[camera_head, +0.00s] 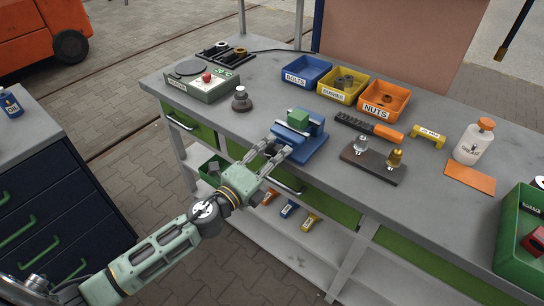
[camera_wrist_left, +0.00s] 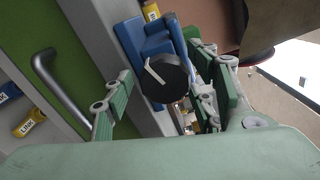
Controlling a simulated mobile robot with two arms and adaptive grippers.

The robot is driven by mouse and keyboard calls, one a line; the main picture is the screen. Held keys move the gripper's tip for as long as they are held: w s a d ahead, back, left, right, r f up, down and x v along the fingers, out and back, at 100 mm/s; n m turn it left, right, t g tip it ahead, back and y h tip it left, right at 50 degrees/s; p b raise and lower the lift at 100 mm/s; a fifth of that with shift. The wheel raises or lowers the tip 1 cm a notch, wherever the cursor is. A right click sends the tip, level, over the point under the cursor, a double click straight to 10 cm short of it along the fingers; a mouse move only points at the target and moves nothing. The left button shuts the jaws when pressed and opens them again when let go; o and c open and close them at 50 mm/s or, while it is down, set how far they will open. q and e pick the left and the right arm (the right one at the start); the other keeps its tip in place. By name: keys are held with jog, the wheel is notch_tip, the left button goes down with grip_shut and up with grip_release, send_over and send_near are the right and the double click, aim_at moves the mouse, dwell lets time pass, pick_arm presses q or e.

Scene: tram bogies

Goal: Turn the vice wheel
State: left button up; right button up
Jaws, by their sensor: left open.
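The blue vice (camera_head: 312,143) stands at the front edge of the grey workbench, with a green block (camera_head: 298,117) in its jaws. My left gripper (camera_head: 276,148) is open at the near side of the vice. In the left wrist view, the vice wheel (camera_wrist_left: 166,80) is a round black disc with a light bent line on its face, in front of the blue vice body (camera_wrist_left: 147,38). The open fingers (camera_wrist_left: 163,75) lie on either side of the wheel, with visible gaps. In the head view the fingers mostly hide the wheel. My right gripper is not in view.
On the bench (camera_head: 240,140) are a grey-green box with a red button (camera_head: 205,85), a dark weight (camera_head: 241,100), blue, yellow and orange bins (camera_head: 385,99), and a dark block with two fittings (camera_head: 373,165). A green drawer with a bar handle (camera_wrist_left: 62,85) lies below.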

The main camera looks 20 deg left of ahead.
pick_arm(q)
jog(key=shift+s+a, duration=0.2)
jog(key=shift+s, duration=0.25)
jog(key=v, duration=1.1)
dwell(0.5)
